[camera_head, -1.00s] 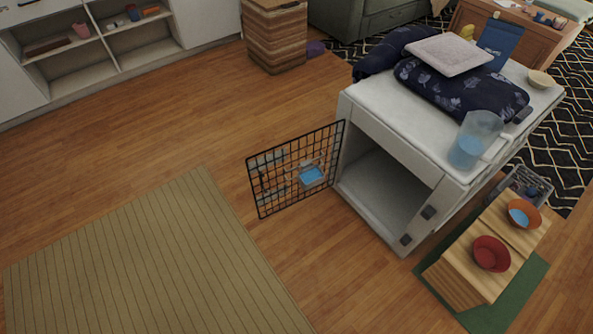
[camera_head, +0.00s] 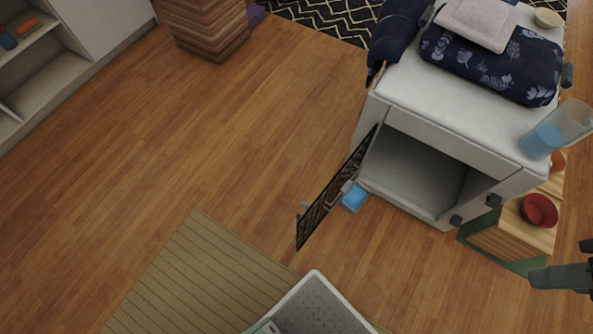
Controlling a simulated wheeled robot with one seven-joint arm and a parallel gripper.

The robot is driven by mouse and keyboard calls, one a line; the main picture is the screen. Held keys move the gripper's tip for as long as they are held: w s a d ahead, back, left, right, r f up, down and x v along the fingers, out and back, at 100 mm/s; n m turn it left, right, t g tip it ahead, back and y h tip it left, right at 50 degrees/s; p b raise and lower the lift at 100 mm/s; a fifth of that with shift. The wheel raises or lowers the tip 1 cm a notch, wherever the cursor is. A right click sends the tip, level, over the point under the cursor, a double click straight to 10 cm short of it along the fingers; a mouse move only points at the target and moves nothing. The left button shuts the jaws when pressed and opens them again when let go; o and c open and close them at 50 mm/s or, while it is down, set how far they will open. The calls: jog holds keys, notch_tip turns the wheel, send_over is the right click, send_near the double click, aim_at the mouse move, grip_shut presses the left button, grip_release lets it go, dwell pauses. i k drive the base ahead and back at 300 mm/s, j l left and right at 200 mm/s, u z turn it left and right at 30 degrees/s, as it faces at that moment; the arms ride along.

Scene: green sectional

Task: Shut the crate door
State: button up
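The crate (camera_head: 450,80) is a white box with a hollow, empty-looking front opening at the right of the view. Its black wire door (camera_head: 335,195) stands open, hinged at the left edge of the opening and swung outward. I see the door nearly edge-on. A small blue-filled container (camera_head: 354,197) hangs on the door. Dark latch pieces (camera_head: 456,220) sit on the right side of the opening. My gripper (camera_head: 562,277) shows only partly at the right edge, apart from the door. Its finger gap is not clear.
Folded dark blue bedding (camera_head: 490,60) and a clear jug (camera_head: 557,130) rest on the crate top. A wooden stand with a red bowl (camera_head: 539,210) is close beside the crate's right. A striped mat (camera_head: 190,280) lies lower left. Wood floor left of the door is clear.

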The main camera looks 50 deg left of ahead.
aim_at(303, 219)
jog(key=k+j, duration=0.1)
jog(key=j, duration=0.6)
jog(key=k+j, duration=0.1)
jog(key=j, duration=0.6)
jog(key=k+j, duration=0.1)
jog(key=j, duration=0.6)
jog(key=k+j+u, duration=0.3)
jog(key=k+u, duration=0.15)
jog(key=k, duration=0.05)
